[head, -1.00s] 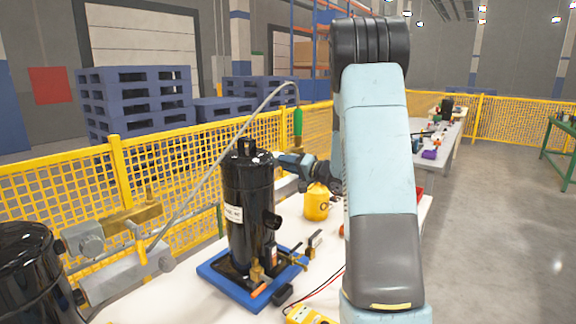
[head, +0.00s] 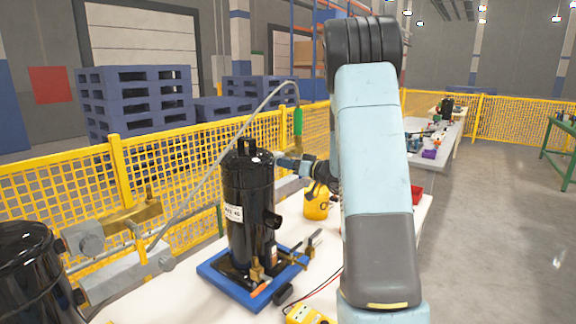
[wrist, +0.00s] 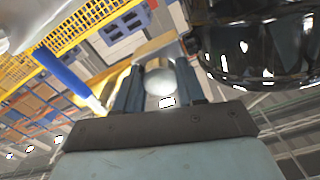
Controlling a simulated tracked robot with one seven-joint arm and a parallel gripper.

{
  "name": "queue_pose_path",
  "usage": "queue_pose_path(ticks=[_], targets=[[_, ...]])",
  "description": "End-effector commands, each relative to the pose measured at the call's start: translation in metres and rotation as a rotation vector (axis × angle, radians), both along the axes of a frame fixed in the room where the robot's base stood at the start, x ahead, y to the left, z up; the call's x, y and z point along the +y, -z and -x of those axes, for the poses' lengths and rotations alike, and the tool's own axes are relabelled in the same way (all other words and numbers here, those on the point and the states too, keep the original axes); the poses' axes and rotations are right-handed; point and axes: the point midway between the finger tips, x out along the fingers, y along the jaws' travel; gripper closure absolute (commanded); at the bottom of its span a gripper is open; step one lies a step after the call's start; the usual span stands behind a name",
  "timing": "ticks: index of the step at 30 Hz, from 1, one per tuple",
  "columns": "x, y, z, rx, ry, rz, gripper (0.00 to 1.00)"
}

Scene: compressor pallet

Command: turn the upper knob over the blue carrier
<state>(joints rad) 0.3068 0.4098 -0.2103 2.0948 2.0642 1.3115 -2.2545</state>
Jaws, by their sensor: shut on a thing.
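The blue carrier (head: 212,282) lies on the white table and bears the upright black compressor (head: 247,200). My gripper (head: 281,162) is at the right side of the compressor's upper part, seen from the side in the head view. In the wrist view, the two dark fingers (wrist: 160,88) are shut on a pale round knob (wrist: 158,82). A brass-coloured part (wrist: 118,76) shows beside the fingers. The knob cannot be made out in the head view. The black shell (wrist: 262,42) is close on the right in the wrist view.
Brass valves (head: 257,272) sit low at the carrier's front. A yellow meter (head: 306,314) lies at the front. A yellow fence (head: 150,170) runs behind.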

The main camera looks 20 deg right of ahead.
Motion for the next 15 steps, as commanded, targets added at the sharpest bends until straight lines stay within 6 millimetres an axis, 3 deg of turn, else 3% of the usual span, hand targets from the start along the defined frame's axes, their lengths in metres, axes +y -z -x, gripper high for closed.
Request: queue_pose_path(ticks=[15], targets=[[-0.0001, 0.0029, 0.0003, -0.009, 0.001, 0.026, 0.91]])
